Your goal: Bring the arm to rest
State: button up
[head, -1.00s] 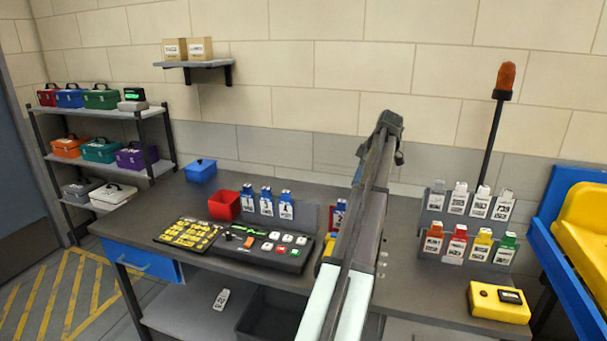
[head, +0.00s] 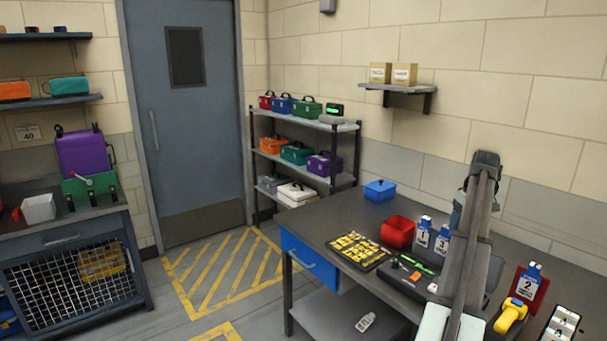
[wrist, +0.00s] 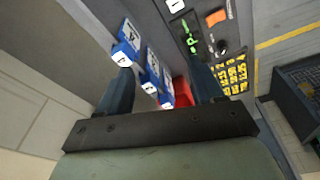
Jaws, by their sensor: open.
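In the wrist view my gripper (wrist: 163,85) is open, its two dark fingers apart with nothing held between them. Blue-topped tags (wrist: 131,35) and part of the red bin (wrist: 182,92) show beyond and between the fingers; I cannot tell the gap to them. In the head view my arm (head: 468,250) rises from the bottom edge at the right, in front of the workbench. The fingers cannot be made out there.
A toolbox shelf (head: 345,127) and a door (head: 187,120) stand behind. Hatched floor (head: 225,265) lies clear between this bench and the caged one (head: 70,235).

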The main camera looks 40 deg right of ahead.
jog(key=w+a+f+m, duration=0.25)
jog(key=w+a, duration=0.55)
jog(key=w, duration=0.5)
jog(key=w+a+f+n+g, duration=0.1)
jog(key=w+a+f, duration=0.9)
jog(key=a+f, duration=0.15)
jog(key=w+a+f+n+g+y, duration=0.1)
jog(key=w+a+f, duration=0.2)
jog(key=a+f, duration=1.1)
jog(key=w+a+f+n+y, duration=0.1)
jog(key=w+a+f, duration=0.1)
jog(key=a+f, duration=1.15)
jog(key=s+a+f+n+g, duration=0.1)
jog(key=s+a+f, duration=0.55)
jog(key=a, duration=0.35)
jog(key=s+a+f+g, duration=0.2)
jog(key=s+a+f, duration=0.3)
jog(key=a+f, duration=0.35)
jog(key=s+a+f+n+g, duration=0.1)
jog(key=s+a+f, duration=0.2)
jog(key=s, duration=1)
jog(key=s+a+f+n+g+h, duration=0.1)
jog(key=s+a+f, duration=0.3)
jog(key=s, duration=0.9)
jog(key=shift+s+a+f+g, duration=0.3)
jog(key=shift+a+g, duration=0.5)
jog(key=shift+a, duration=0.4)
